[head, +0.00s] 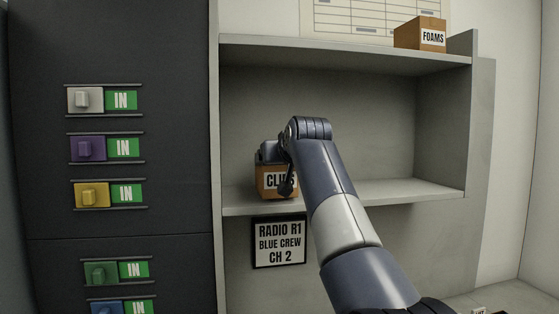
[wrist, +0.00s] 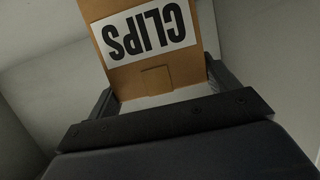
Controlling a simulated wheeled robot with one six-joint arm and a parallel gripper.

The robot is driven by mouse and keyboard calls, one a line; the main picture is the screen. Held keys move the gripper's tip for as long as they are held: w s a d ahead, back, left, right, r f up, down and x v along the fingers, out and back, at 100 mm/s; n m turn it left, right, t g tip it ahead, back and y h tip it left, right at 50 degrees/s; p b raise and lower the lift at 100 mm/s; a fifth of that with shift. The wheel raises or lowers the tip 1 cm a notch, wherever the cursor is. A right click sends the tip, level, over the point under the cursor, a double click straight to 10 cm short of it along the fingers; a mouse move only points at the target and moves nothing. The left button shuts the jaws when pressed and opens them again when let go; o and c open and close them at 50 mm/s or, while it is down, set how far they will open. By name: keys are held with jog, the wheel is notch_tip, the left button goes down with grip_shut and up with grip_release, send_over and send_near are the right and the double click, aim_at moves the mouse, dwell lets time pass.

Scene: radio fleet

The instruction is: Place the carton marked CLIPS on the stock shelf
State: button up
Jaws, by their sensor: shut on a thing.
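The brown carton marked CLIPS (head: 268,188) is at the left end of the stock shelf's lower board (head: 375,193). My arm partly covers its label in the head view. In the wrist view the carton (wrist: 165,75) is between the two fingers of my gripper (wrist: 160,100), with its label upside down. My gripper also shows in the head view (head: 272,160), shut on the carton from above. The carton looks upright, at or just above the board; I cannot tell whether it touches.
A carton marked FOAMS (head: 420,34) stands on the upper board (head: 340,50). A dark panel (head: 110,220) with several coloured switches is on the left. A RADIO R1 sign (head: 279,242) hangs below the lower board. The lower board's right part is clear.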

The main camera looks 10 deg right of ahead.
jog(key=shift+f+b, duration=0.4)
jog(key=shift+f, duration=0.05)
dwell(0.4)
jog(key=o, duration=1.1)
jog(key=shift+c, duration=0.2)
jog(key=shift+o, duration=0.6)
jog(key=shift+s, duration=0.1)
